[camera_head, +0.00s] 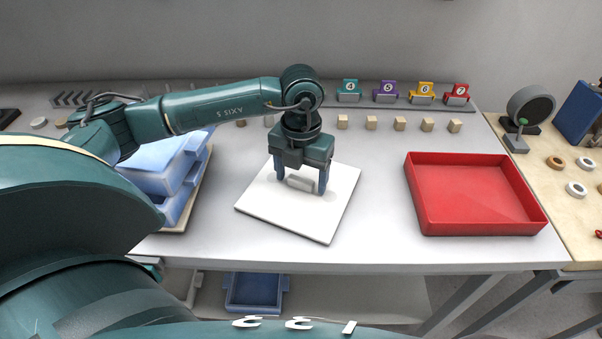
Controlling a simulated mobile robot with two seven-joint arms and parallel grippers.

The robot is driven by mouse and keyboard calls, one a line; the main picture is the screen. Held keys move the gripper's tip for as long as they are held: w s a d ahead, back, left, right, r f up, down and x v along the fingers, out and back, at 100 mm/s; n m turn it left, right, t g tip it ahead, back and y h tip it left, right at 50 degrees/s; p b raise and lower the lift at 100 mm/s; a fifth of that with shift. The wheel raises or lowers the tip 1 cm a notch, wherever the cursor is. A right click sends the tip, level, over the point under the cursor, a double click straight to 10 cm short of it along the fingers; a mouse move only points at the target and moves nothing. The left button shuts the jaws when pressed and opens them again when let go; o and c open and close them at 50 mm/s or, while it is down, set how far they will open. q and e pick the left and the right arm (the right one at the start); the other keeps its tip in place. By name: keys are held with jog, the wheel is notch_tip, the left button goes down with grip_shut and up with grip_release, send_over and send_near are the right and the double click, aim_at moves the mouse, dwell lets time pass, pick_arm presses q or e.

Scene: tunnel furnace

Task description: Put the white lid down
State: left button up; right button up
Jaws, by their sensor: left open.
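The white lid (267,207) is a flat square plate with a light grey handle (299,184) on top. It lies turned at an angle on the grey table, in the middle. My left gripper (301,188) points down over the lid, with its two dark blue fingers on either side of the handle. The fingers are open and a small gap shows beside the handle. My right gripper is not in view.
A red tray (480,223) stands empty on the right of the table (375,240). Blue bins (152,180) stand at the left, partly behind my arm. Several small wooden blocks (400,124) and numbered signs (387,90) line the back. Table between lid and red tray is clear.

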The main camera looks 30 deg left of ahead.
aim_at(301, 179)
pick_arm(q)
notch_tip(301, 179, up, 12)
jog(key=shift+r+b, duration=0.15)
jog(key=shift+b, duration=0.2)
dwell(0.5)
